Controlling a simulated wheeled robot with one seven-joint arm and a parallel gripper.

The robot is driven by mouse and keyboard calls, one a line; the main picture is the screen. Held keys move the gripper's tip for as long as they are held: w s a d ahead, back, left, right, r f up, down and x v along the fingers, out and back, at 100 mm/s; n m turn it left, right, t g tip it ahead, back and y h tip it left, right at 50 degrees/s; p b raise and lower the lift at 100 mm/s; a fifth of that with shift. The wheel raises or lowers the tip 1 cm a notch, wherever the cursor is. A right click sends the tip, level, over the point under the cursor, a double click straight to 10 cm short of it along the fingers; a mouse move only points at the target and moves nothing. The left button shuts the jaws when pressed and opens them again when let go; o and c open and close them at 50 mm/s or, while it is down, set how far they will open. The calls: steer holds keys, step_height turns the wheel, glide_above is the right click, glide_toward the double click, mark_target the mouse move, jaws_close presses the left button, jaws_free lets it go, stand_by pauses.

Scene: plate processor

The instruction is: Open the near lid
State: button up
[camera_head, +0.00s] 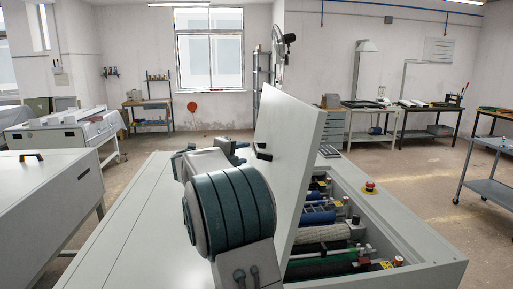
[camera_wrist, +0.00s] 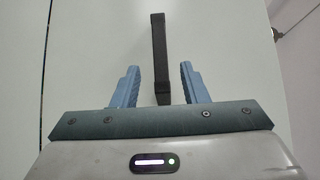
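A pale grey lid (camera_head: 292,150) stands raised and steeply tilted on the processor (camera_head: 410,235), with the roller bay uncovered at its right. The lid has a dark bar handle (camera_head: 263,153) on its left face. In the wrist view the handle (camera_wrist: 160,55) runs upright against the pale lid panel (camera_wrist: 85,50). My gripper (camera_wrist: 160,85) is open, its blue fingers on either side of the handle's lower end, with a gap visible on both sides. In the head view my arm stands in front of the lid, and my fingertips cannot be made out clearly.
Several rollers (camera_head: 320,233) lie in the open bay, with a red button (camera_head: 369,186) on the rim. A flat pale top (camera_head: 125,230) extends left of my arm. Another cabinet (camera_head: 45,210) stands at the left and a grey cart (camera_head: 490,175) at the right. Clear floor lies behind.

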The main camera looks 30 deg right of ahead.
mark_target(255, 150)
steer(key=p+x, duration=0.2)
steer(key=x, duration=0.6)
steer(key=shift+c, duration=0.3)
jaws_close()
